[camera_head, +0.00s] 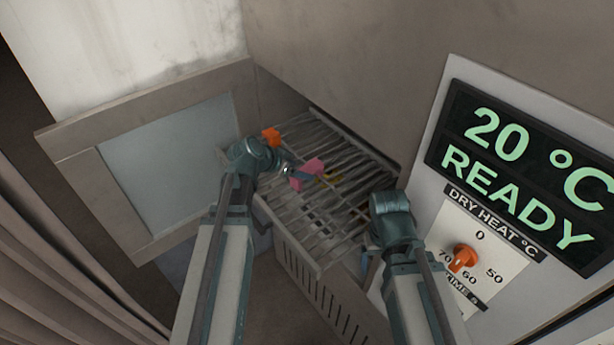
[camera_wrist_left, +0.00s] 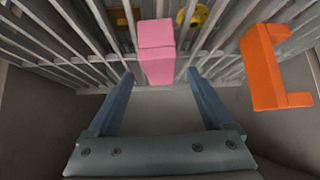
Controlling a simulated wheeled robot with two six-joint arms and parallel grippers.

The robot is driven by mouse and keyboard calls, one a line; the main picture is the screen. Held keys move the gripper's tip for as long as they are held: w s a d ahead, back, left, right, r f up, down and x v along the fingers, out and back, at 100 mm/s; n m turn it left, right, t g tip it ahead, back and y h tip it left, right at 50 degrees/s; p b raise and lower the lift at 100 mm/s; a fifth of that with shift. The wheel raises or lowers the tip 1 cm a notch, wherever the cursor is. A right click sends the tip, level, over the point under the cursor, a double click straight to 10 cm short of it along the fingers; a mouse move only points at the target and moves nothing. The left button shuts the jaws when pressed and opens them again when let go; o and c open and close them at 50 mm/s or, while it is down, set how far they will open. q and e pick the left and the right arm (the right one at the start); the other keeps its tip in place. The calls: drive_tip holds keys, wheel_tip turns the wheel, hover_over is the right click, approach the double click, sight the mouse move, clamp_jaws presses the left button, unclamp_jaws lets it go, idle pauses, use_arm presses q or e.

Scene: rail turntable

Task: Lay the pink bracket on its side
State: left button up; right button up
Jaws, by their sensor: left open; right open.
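The pink bracket (camera_head: 307,174) is on the slatted wire rack in the head view. In the left wrist view the pink bracket (camera_wrist_left: 156,50) is a block shape at top centre, in line with the gap between my left fingers. My left gripper (camera_head: 289,171) is open, its fingers beside or just short of the bracket; contact cannot be told. Its two blue fingers also show in the left wrist view (camera_wrist_left: 160,76), with nothing clamped between them. My right gripper (camera_head: 368,264) is open over the rack's right side, its fingers mostly hidden by its own wrist.
An open door (camera_head: 165,160) is at left. A control panel with an orange dial (camera_head: 464,258) is at right.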

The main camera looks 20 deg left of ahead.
use_arm(q)
drive_tip(key=b+x, duration=0.3)
drive_tip(key=x, duration=0.2)
drive_tip(key=shift+w+f+b, duration=0.1)
drive_tip(key=shift+f+b, duration=0.05)
drive_tip(key=shift+b, duration=0.25)
drive_tip(key=shift+c, duration=0.2)
clamp_jaws()
